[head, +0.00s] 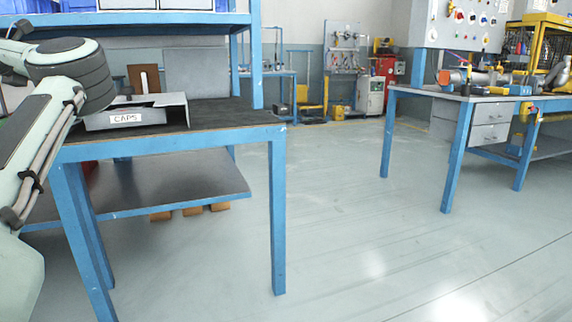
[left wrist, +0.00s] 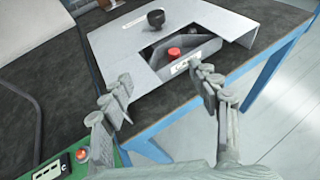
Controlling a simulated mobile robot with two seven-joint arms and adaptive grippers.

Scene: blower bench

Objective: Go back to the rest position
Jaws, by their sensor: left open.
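My left gripper (left wrist: 160,88) is open and empty in the left wrist view, with its two fingers spread in front of a grey box. In the head view my left arm comes in from the left, and its gripper is not clearly visible there. The grey box (head: 172,104) labelled CAPS stands on the dark top of the blue bench; it also shows in the left wrist view (left wrist: 215,25). A red cap (left wrist: 174,53) lies in the box's opening. A black round part (left wrist: 156,18) stands on the box's top. My right gripper is in neither view.
The blue bench (head: 278,200) has a lower shelf (head: 185,185) and an upper rack (head: 180,20). A green panel with a red button (left wrist: 82,154) is at the lower left in the wrist view. Another bench (head: 460,95) stands at the right. The floor (head: 340,220) between is clear.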

